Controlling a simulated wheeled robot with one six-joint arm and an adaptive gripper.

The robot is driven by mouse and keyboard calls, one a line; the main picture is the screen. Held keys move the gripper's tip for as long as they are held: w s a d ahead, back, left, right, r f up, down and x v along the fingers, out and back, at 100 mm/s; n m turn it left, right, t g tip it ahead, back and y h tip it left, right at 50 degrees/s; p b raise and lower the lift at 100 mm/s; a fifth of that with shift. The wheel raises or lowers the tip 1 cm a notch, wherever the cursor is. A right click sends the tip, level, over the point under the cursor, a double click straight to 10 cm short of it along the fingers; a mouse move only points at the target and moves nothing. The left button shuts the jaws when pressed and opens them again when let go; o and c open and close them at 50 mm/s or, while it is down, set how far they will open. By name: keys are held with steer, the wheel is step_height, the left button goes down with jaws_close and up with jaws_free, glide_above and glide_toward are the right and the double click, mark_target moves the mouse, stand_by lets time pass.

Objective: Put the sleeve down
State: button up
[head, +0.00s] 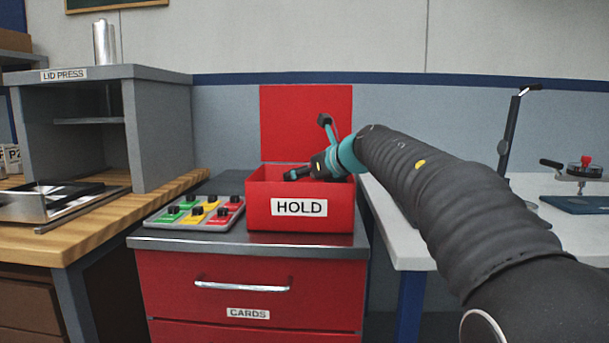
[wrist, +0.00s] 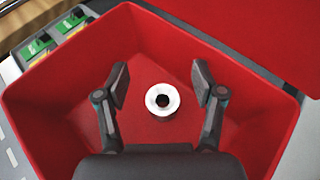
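The sleeve (wrist: 162,100) is a small pale ring with a dark bore. In the wrist view it lies inside the red bin, seen from above, between the fingers in the picture but touching neither. My gripper (wrist: 161,85) is open, its two dark fingers spread with a clear gap on each side of the sleeve. In the head view my gripper (head: 298,175) is at the mouth of the red HOLD bin (head: 265,217). The bin's front wall hides the sleeve there.
The bin stands on a red cabinet (head: 190,270). Left of it is a button panel (head: 195,213) with green, yellow and red parts. A red board (head: 285,120) rises behind. A wooden bench (head: 90,228) is at left, a white table (head: 405,235) at right.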

steer(key=shift+r, duration=0.1)
steer(key=shift+r, duration=0.3)
steer(key=v, duration=1.2)
steer(key=shift+r, duration=0.2)
stand_by(0.6)
